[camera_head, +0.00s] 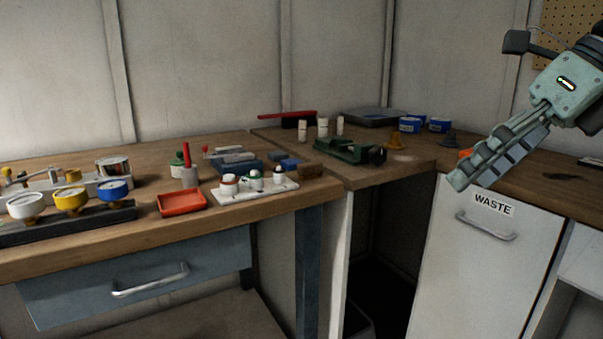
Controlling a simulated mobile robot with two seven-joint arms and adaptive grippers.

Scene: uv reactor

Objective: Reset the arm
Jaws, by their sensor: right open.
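My right gripper (466,178) is in the upper right of the head view, on an arm that comes in from the right edge. Its pale green fingers point down and left, in front of the right-hand bench and above the white waste cabinet (488,250). The fingers overlap in this view, and nothing shows between them. It is open and empty. My left gripper is not in the picture.
A green vise (345,152) and blue tins (411,124) stand in the corner. A dark gap lies below the corner.

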